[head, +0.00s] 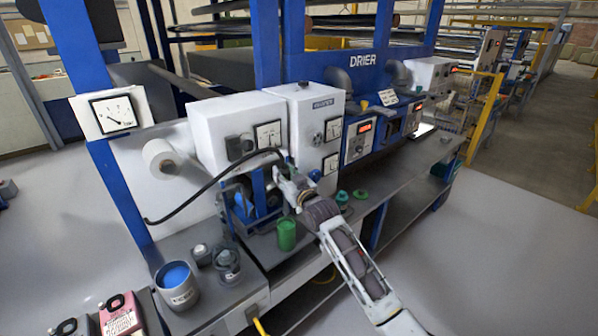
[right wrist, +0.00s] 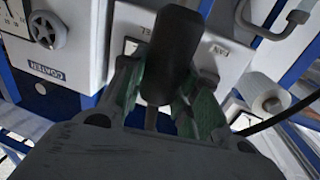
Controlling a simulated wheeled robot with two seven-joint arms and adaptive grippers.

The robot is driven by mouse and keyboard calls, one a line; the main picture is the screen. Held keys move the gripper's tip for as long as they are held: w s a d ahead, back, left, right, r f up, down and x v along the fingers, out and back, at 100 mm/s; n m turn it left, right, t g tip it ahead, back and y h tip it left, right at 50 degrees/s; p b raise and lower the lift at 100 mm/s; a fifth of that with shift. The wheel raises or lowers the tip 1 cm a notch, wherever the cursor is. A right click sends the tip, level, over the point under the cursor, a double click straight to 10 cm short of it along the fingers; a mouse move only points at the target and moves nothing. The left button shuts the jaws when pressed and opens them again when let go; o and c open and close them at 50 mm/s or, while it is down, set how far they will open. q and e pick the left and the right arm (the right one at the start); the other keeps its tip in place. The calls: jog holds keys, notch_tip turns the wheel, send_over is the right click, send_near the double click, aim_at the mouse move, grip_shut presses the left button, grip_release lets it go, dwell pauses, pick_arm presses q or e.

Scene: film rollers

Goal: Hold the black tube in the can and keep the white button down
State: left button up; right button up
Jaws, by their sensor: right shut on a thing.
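The black tube (head: 212,183) is a thin bent hose. It arches from a free end at the left up to my right gripper (head: 284,176), in front of the white machine box. In the right wrist view my right gripper (right wrist: 160,85) has its green-padded fingers shut on a thick black end piece (right wrist: 175,45) of the tube. A green can (head: 287,235) stands on the bench below the gripper, apart from the tube. A grey can with blue liquid (head: 179,288) stands at the front left. I cannot make out the white button. My left gripper is out of view.
White machine boxes with gauges (head: 230,132) stand close behind the gripper. A white roll (head: 163,160) hangs at the left.

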aim_at(287, 213)
jog(key=shift+f, duration=0.2)
dwell(0.5)
jog(key=shift+f+b, duration=1.9)
jog(key=shift+f, duration=0.05)
jog(key=shift+f+b, duration=2.5)
jog(key=shift+f, duration=3.15)
jog(key=shift+f+b, duration=0.25)
jog(key=shift+b, duration=0.15)
